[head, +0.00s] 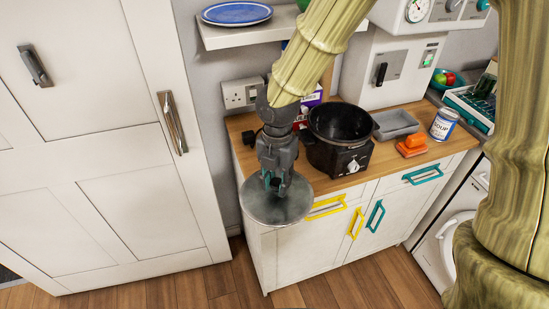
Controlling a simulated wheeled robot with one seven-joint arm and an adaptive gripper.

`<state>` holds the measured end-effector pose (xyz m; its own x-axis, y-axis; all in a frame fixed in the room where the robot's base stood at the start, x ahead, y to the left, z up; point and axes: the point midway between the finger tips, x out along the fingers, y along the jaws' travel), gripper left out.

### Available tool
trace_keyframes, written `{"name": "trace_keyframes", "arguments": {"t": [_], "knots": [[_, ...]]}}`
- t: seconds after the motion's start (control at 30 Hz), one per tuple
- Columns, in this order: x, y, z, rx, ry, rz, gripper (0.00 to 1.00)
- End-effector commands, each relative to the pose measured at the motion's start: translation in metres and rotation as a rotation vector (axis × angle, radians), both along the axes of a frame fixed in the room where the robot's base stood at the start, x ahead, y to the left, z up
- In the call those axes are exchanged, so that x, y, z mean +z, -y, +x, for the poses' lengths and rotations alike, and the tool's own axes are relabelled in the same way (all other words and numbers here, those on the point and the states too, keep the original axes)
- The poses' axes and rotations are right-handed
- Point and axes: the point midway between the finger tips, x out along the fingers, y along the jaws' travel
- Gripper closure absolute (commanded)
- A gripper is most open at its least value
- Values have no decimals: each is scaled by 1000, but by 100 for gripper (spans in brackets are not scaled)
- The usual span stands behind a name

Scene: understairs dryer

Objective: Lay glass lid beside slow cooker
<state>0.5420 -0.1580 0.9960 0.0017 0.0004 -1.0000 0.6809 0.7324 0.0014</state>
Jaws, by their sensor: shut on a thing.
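The glass lid (277,208) is a round, greyish see-through disc. My gripper (275,184) is shut on its knob, which the fingers mostly hide. The lid is over the left front corner of the wooden worktop (311,183), partly past the front edge. I cannot tell whether it touches the wood or hangs a little above it. The slow cooker (339,138) is black, open at the top and upright on the worktop, right of the lid and a little farther back. My gripper is left of the cooker.
Right of the cooker are a grey tray (395,124), orange blocks (411,146) and a soup can (444,124). A wall socket (241,94) and boxes are behind. A tall white door (117,160) stands left. A shelf (250,32) with a blue plate (237,13) is above.

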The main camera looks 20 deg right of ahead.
Motion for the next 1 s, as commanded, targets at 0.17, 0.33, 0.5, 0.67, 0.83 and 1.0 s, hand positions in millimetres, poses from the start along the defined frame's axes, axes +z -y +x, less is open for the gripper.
{"name": "trace_keyframes", "arguments": {"t": [0.17, 0.33, 0.5, 0.67, 0.83, 1.0], "knots": [[-1, 10, 37, -5, -1, 1, 100], [-4, 20, 69, -6, 0, 1, 100], [-7, 28, 100, -6, 0, 0, 100], [-10, 32, 116, -6, 0, 0, 100], [-11, 34, 123, -7, 0, 0, 100], [-21, 36, 126, -6, -4, -2, 100]]}}
